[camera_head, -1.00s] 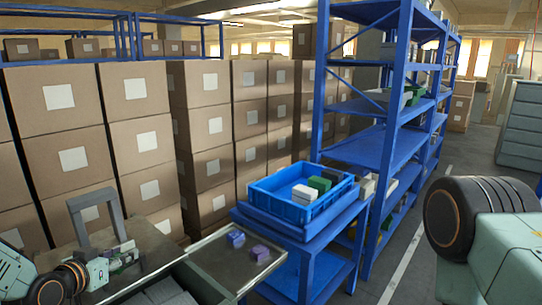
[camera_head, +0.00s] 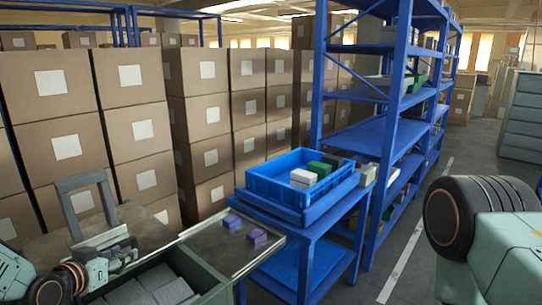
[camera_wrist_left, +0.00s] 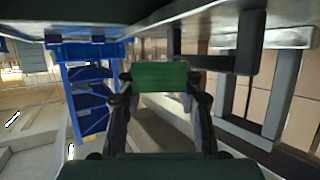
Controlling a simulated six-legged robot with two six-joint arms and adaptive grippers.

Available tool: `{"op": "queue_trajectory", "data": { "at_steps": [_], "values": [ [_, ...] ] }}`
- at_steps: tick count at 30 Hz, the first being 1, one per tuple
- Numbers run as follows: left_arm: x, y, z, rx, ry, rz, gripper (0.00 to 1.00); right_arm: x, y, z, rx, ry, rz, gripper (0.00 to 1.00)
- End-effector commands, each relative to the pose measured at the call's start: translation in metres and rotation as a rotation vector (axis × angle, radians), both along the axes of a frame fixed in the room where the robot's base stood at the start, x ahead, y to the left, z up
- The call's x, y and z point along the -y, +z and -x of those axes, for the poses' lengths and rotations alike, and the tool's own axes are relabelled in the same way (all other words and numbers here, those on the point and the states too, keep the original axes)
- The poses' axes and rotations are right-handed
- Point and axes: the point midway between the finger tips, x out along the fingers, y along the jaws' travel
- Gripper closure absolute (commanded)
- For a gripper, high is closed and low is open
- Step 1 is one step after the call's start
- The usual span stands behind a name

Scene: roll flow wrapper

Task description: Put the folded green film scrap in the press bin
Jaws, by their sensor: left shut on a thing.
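My left gripper (camera_head: 122,254) is low at the left in the head view, over the bench beside the grey upright frame. In the left wrist view its two dark fingers (camera_wrist_left: 160,90) are closed on the folded green film scrap (camera_wrist_left: 160,76), which spans the fingertips. The scrap is hard to tell apart from the gripper in the head view. An open green-walled bin (camera_head: 213,292) with grey stacked pieces inside lies at the bottom, right of the gripper; I cannot tell if it is the press bin. My right gripper is not in view.
A grey frame (camera_head: 62,191) stands by the left gripper. A metal tray (camera_head: 215,250) holds two purple blocks. A blue crate (camera_head: 275,190) with several blocks sits on a blue table (camera_head: 318,228). Blue shelving (camera_head: 375,140) and stacked cartons (camera_head: 120,75) stand behind.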

Motion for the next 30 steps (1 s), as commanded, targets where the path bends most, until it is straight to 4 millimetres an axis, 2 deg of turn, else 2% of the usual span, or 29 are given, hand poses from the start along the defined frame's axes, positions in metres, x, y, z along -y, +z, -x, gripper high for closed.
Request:
{"op": "queue_trajectory", "data": {
  "at_steps": [1,2,10,22,30],
  "values": [
    [0.0,0.001,0.0,0.0,0.0,0.0,0.77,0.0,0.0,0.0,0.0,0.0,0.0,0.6],
    [0.0,0.001,0.0,0.0,0.0,0.0,0.62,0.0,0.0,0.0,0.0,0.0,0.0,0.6],
    [0.0,0.0,0.0,0.0,0.0,0.0,0.39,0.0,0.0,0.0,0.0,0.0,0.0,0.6],
    [-0.002,0.002,0.003,0.001,0.004,0.003,0.38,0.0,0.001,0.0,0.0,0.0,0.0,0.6],
    [-0.006,0.013,0.028,0.003,0.007,0.007,0.38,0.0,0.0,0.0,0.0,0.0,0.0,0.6]
  ]
}}
